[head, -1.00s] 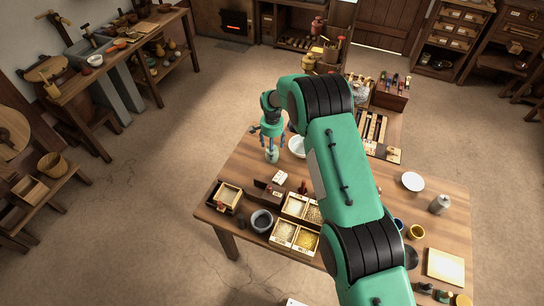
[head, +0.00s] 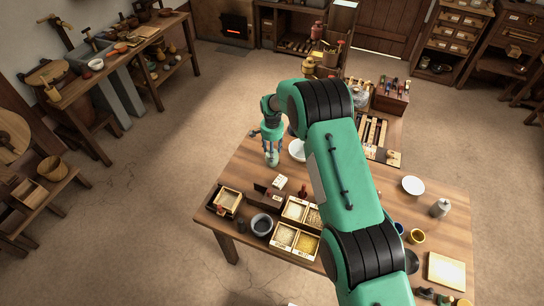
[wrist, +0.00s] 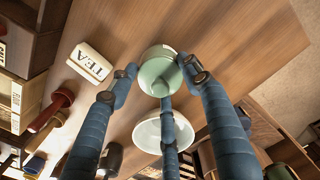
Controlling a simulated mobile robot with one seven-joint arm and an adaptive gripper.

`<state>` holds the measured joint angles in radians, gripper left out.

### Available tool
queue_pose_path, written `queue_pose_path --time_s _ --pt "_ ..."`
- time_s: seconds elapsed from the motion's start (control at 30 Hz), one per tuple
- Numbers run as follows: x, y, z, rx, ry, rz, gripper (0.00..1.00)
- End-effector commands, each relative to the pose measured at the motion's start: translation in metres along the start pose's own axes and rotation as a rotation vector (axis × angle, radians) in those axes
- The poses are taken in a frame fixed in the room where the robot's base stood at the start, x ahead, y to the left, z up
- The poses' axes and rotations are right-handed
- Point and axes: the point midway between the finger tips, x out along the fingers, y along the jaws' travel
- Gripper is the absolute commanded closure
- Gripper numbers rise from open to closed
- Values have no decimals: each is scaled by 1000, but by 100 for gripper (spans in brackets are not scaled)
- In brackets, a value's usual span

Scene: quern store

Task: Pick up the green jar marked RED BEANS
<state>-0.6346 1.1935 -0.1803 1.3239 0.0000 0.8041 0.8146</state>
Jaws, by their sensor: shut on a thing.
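A pale green jar (wrist: 157,72) with a rounded body sits between my fingers in the wrist view. It shows small in the head view (head: 271,159) near the table's far left side. No marking on it can be read from here. My gripper (wrist: 160,80) has its blue fingers closed around the jar, with fingertips against its sides. In the head view my gripper (head: 271,148) points down over the table. Whether the jar's base touches the wood cannot be told.
A white block marked TEA (wrist: 91,62) lies beside the jar. A white bowl (head: 298,150) stands close to its right. Wooden boxes of grain (head: 295,210), a dark pot (head: 262,224) and a wooden frame (head: 228,200) stand nearer. Bare table (head: 240,170) lies to the left.

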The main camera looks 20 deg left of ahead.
Motion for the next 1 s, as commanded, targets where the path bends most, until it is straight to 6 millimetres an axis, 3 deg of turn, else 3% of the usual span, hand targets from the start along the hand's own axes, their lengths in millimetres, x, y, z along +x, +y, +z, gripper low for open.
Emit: queue_pose_path --time_s 0.37,0.8,1.0 --pt "-23 -1 0 0 1 -1 100" --pt "-83 -1 -1 0 2 -2 100" --pt "-98 0 0 0 0 0 100"
